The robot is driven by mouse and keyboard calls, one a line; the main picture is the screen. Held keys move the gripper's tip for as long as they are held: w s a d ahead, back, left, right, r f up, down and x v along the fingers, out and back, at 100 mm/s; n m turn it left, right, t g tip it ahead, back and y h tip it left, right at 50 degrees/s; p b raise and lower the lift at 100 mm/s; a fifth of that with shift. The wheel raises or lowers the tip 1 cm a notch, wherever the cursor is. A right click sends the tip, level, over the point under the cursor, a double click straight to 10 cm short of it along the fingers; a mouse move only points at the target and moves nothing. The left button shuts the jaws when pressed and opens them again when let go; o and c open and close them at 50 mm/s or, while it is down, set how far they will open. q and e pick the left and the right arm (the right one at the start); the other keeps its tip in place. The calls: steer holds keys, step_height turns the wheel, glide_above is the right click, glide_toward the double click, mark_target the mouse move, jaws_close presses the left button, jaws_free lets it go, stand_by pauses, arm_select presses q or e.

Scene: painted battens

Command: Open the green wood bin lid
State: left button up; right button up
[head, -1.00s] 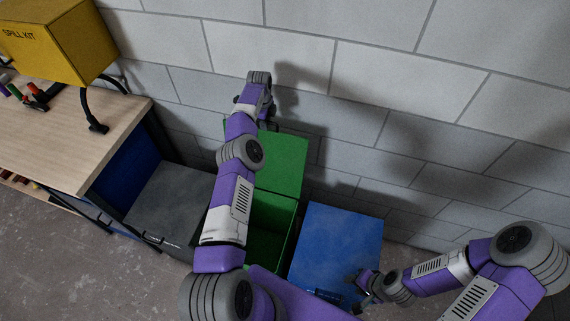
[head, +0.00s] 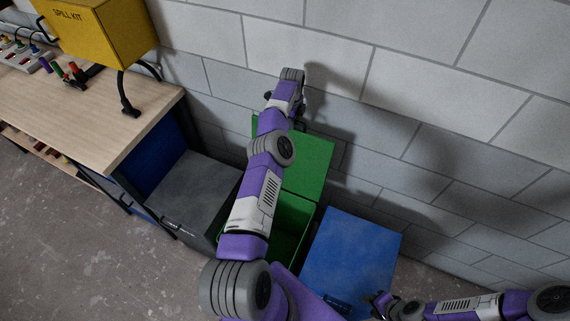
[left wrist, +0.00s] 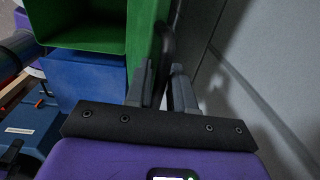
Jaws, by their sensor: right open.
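The green wood bin (head: 290,228) stands against the wall with its lid (head: 308,168) swung up and back, so part of the green inside shows. My left arm crosses in front of the bin and hides part of it. My left gripper (head: 298,118) is at the lid's upper edge on the wall side, mostly hidden in the head view. In the left wrist view, its fingers (left wrist: 162,78) close around a dark handle (left wrist: 167,42) beside the green lid (left wrist: 143,45). My right gripper (head: 380,304) is open and empty near the front of the blue lid.
A blue bin lid (head: 352,255) lies shut to the right of the green bin. A grey lid (head: 195,195) is shut to its left. A workbench (head: 95,120) with a yellow spill kit box (head: 100,32) stands at left. The block wall (head: 430,110) is close behind.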

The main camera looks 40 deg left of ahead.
arm_select(q)
steer(key=shift+d+f, duration=0.15)
steer(key=shift+f, duration=0.1)
step_height(320, 180, up, 3)
steer(key=p, duration=0.4)
steer(key=shift+r, duration=0.1)
step_height(320, 180, up, 2)
steer(key=shift+r+p, duration=0.25)
steer(key=shift+p, duration=0.7)
steer(key=shift+r, duration=1.25)
steer(key=shift+s, duration=0.1)
steer(key=shift+w+d, duration=0.1)
steer(key=shift+w, duration=0.15)
